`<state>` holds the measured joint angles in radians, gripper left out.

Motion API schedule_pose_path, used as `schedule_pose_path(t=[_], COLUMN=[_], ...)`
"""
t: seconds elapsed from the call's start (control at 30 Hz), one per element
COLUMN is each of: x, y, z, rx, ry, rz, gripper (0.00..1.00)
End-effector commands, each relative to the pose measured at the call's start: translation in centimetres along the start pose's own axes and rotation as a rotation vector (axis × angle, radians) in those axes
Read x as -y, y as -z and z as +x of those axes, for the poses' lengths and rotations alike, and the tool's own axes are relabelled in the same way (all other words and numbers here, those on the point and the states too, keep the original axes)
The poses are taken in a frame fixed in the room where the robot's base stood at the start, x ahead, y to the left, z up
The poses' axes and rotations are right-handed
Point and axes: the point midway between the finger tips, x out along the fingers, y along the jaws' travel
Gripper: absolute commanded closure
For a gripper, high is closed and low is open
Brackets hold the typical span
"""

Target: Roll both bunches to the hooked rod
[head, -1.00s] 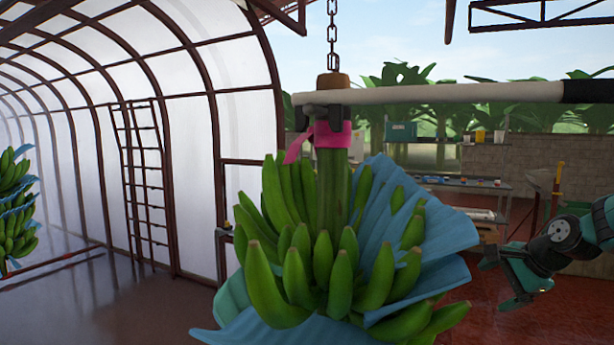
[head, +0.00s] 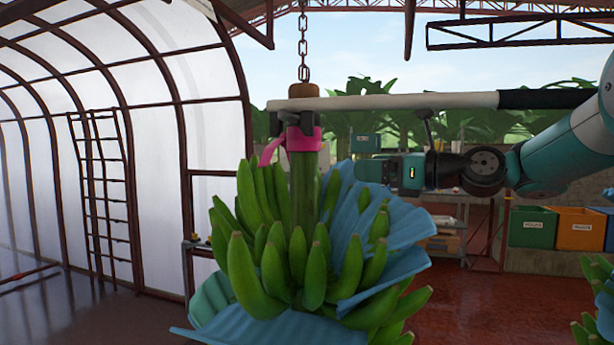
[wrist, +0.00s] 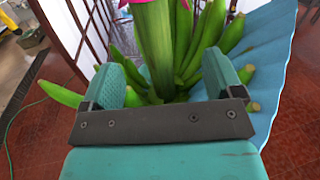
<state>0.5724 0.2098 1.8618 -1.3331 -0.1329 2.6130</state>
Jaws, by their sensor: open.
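A green banana bunch (head: 300,255) hangs upright in the middle of the head view, partly wrapped in a blue sheet (head: 395,235). Its thick green stem (head: 303,190) has a pink ribbon (head: 300,139) below a dark hanger. A white rod (head: 400,101) with a black end runs right from the hanger; no hook is clear on it. A second bunch (head: 598,305) is cut off at the lower right edge. My gripper (head: 362,168) is open and empty, right of the stem and pointing at it. In the wrist view the stem (wrist: 153,45) shows between the open fingers (wrist: 168,78), apparently beyond their tips.
A chain (head: 303,35) holds the hanger from above. Green (head: 531,227) and orange (head: 580,229) crates stand on a low wall at the right. A ladder (head: 100,190) leans by the left wall. The red floor is open around the bunch.

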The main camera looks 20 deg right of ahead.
Motion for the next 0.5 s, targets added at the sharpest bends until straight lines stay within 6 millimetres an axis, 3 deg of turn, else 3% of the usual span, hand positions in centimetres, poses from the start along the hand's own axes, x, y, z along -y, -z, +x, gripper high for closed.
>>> schedule_pose_path(t=[0.1,0.23,0.5], x=[-1.3,-1.4,-1.5], y=[0.0,-0.2,-0.3], z=[0.7,2.4,8.0], rx=[-0.003,-0.004,-0.004], ry=[-0.021,-0.025,-0.025], rz=[0.043,0.047,0.046], gripper=[0.14,0.14,0.14])
